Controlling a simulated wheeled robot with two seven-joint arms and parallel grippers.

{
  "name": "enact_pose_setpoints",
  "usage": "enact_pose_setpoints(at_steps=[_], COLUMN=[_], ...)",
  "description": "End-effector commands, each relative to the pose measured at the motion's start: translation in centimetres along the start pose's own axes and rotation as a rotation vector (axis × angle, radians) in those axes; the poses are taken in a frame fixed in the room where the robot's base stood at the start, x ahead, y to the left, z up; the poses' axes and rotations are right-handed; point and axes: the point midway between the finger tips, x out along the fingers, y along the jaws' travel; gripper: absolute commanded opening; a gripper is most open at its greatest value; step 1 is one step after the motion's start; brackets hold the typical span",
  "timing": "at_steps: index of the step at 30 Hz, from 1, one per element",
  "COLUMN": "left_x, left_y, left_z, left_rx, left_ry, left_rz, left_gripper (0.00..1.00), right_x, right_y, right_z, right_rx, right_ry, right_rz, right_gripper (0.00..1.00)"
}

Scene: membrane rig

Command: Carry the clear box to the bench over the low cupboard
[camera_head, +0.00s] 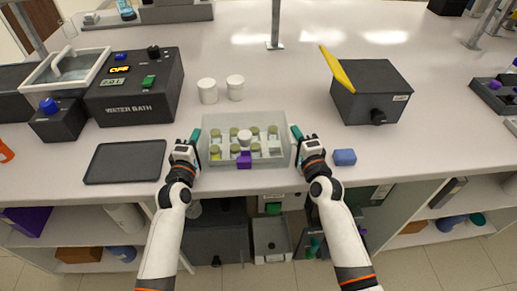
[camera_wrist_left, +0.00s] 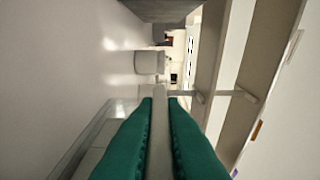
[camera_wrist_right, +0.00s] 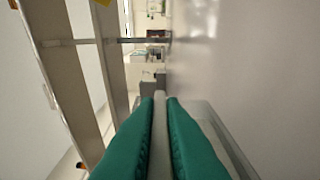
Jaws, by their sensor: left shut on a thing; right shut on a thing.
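The clear box (camera_head: 272,160) is at the front edge of the bench (camera_head: 290,80) in the head view, between my two grippers. Several yellow-green-topped vials, a white-topped one and a purple piece (camera_head: 244,160) show in it. My left gripper (camera_head: 193,141) is shut on the box's left wall, which shows between its green fingers in the left wrist view (camera_wrist_left: 160,120). My right gripper (camera_head: 298,138) is shut on the right wall, also seen between the fingers in the right wrist view (camera_wrist_right: 160,120). I cannot tell whether the box rests on the bench or is just above it.
A dark tray (camera_head: 125,162) lies left of the box, with a water bath (camera_head: 135,90) behind it. Two white jars (camera_head: 207,91) stand behind the box. A blue block (camera_head: 345,157) lies close to my right gripper. A dark case with a yellow lid (camera_head: 370,95) stands further right.

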Motion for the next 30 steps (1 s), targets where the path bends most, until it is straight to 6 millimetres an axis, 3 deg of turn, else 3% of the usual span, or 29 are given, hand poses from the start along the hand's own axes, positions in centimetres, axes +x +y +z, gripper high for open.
enact_pose_setpoints(at_steps=[1,5,16,30], left_x=[0.0,0.0,-0.7,-9.6], left_y=[0.2,0.1,0.1,0.1], left_z=[0.1,0.1,0.0,0.1], left_rx=[0.001,0.0,0.0,0.002], left_ry=[-0.002,-0.001,-0.001,-0.001], left_rz=[-0.001,0.0,0.001,0.001], left_gripper=[0.12,0.31,0.31,0.31], right_x=[0.0,0.0,0.0,0.0], right_y=[-0.2,-0.1,-0.1,-0.1], right_z=[0.1,0.1,0.0,0.0], right_rx=[-0.001,-0.001,0.0,0.0], right_ry=[-0.002,-0.002,0.0,0.0], right_rz=[0.001,0.0,0.0,0.0], right_gripper=[0.12,0.31,0.31,0.31])
